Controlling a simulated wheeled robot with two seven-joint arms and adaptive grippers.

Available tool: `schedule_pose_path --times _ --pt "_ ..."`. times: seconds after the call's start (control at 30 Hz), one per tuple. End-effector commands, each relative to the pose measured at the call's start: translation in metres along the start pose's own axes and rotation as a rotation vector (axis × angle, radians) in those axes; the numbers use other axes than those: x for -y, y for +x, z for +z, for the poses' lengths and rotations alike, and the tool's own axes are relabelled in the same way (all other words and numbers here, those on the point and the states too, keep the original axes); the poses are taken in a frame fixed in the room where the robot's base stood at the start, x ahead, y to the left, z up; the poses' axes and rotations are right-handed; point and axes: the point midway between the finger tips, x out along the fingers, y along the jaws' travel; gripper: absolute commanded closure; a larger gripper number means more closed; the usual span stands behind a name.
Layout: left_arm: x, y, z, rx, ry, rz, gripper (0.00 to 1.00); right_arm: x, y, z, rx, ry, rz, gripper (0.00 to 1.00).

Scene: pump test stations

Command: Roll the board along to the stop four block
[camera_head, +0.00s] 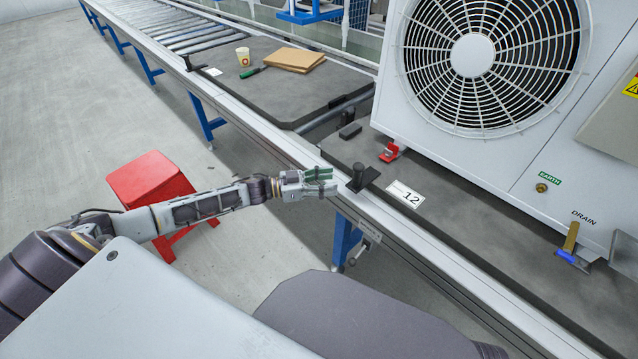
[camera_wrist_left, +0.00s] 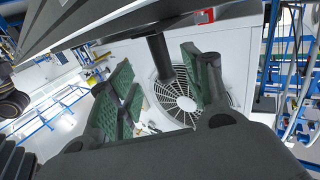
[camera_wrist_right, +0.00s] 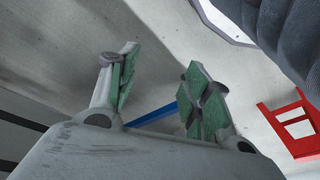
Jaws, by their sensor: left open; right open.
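A dark grey board (camera_head: 432,208) lies on the conveyor under a large white fan unit (camera_head: 480,160), with a white card reading 12 (camera_head: 405,195) on it. A black upright post (camera_head: 358,177) stands at the board's near left corner. My left gripper (camera_head: 325,182) is open and empty, its fingertips just left of the post. In the left wrist view the post (camera_wrist_left: 160,58) shows between the open fingers (camera_wrist_left: 165,90), apart from the pads as far as I can tell. My right gripper (camera_wrist_right: 160,95) is open and empty above the floor. I cannot identify a stop four block.
Another grey board (camera_head: 270,95) lies farther along the conveyor, carrying a cup (camera_head: 243,56), a green marker (camera_head: 253,72) and cardboard (camera_head: 292,60). A gap with rollers separates the boards. A red clamp (camera_head: 389,152) and black block (camera_head: 350,131) sit near it. A red stool (camera_head: 150,182) stands on the floor.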

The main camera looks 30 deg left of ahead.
Motion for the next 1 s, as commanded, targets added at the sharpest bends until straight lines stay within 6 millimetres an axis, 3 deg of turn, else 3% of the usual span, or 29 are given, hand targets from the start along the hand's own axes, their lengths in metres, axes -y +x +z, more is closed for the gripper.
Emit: schedule_pose_path --times 1.0 --pt "0.001 0.089 0.000 0.000 0.000 0.000 0.50 0.006 -0.025 -0.007 -0.049 -0.008 -0.013 0.51"
